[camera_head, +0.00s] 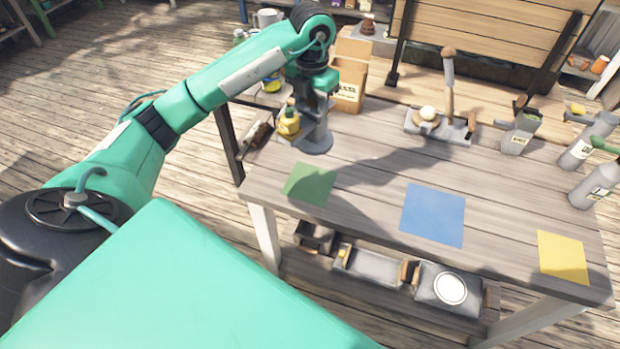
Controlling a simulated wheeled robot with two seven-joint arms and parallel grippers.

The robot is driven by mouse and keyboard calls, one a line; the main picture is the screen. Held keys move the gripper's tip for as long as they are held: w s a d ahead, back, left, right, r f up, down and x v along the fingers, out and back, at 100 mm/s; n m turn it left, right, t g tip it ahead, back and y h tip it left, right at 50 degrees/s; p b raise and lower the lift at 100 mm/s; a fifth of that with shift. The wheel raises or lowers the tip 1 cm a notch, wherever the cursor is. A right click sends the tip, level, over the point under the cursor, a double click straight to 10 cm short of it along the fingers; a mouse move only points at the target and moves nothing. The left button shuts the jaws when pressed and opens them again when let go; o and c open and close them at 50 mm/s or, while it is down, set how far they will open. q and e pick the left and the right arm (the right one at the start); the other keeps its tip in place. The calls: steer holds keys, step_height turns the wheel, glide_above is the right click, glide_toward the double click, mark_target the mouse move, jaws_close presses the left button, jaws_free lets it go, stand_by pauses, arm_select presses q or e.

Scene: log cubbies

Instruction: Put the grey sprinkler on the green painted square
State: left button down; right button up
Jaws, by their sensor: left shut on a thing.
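A grey upright thing with a round foot, which looks like the grey sprinkler (316,142), is at the table's left back. My left gripper (315,105) points down over it and is shut on its upper part; the fingers and the grip are partly hidden. I cannot tell whether its foot touches the table. The green painted square (309,184) lies bare near the table's front left, just in front of the sprinkler. My right gripper is not in view.
A small yellow container (289,123) is close to the sprinkler's left. A cardboard box (349,82) stands behind. Blue (433,214) and yellow (562,257) squares are bare. A grey tray (440,128) and several grey bottles (595,186) stand towards the right. The table's middle is clear.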

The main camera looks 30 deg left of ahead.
arm_select(q)
steer(key=shift+w+a+r+n, duration=0.15)
steer(key=shift+a+n, duration=0.1)
steer(key=shift+n, duration=0.35)
steer(key=shift+w+a+r+n, duration=0.15)
steer(key=shift+a+n, duration=0.1)
steer(key=shift+n, duration=0.35)
steer(key=shift+a+n, duration=0.15)
steer(key=shift+n, duration=0.15)
steer(key=shift+f, duration=0.15)
step_height(320, 180, down, 20)
steer(key=p, duration=0.4)
steer(key=shift+r+p, duration=0.2)
steer(key=shift+p, duration=0.15)
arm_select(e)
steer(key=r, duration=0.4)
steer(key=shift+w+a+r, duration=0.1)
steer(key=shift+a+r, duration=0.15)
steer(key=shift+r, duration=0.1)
arm_select(q)
steer(key=shift+f, duration=0.1)
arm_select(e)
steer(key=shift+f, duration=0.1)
